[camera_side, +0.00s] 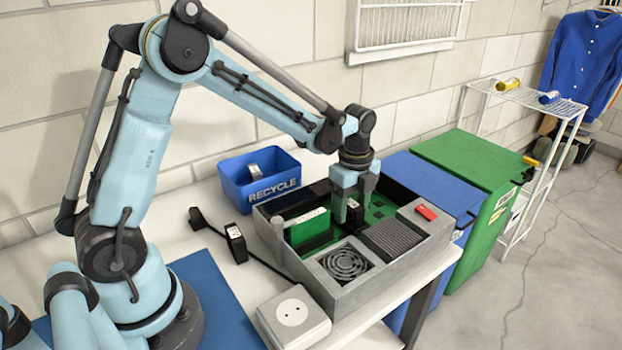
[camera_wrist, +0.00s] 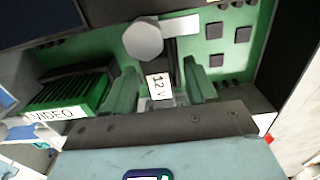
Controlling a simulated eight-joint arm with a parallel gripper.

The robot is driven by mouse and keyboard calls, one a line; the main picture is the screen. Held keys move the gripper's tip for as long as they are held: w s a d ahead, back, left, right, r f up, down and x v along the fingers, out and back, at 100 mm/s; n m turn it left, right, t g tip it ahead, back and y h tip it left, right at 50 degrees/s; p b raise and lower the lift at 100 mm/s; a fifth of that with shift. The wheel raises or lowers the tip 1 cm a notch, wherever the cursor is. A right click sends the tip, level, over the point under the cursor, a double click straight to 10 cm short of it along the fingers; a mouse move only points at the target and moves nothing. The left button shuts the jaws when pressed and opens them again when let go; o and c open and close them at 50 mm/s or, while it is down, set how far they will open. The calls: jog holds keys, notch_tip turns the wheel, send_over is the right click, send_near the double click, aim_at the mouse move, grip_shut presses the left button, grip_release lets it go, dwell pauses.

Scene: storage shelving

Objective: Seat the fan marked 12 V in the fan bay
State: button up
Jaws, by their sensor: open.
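My gripper (camera_side: 352,208) is inside the open grey case (camera_side: 318,283), low over the green board (camera_side: 378,208), with its fingers apart. In the wrist view the part labelled 12 V (camera_wrist: 159,87) lies between the two fingers (camera_wrist: 158,78). A round fan grille (camera_side: 345,263) shows in the front corner of the case. I cannot tell whether that is the fan bay.
A green card marked VIDEO (camera_wrist: 70,100) stands left of my gripper. A finned block (camera_side: 394,238) and red part (camera_side: 427,212) are at the case's right. A blue RECYCLE bin (camera_side: 258,190), a small black box (camera_side: 236,243) and a white socket box (camera_side: 293,317) stand around the case.

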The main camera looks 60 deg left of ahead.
notch_tip(320, 180, up, 12)
jog(key=n+t, duration=0.3)
jog(key=n, duration=0.6)
send_near(352, 203)
jog(key=s+r, duration=0.4)
jog(key=s, duration=0.1)
jog(key=s+d+f+n+t, duration=0.1)
jog(key=s+f+n+t, duration=0.2)
jog(key=s+n, duration=0.3)
jog(key=n+t, duration=0.1)
jog(key=n, duration=0.2)
jog(key=shift+d+f, duration=0.2)
jog(key=shift+f, duration=0.15)
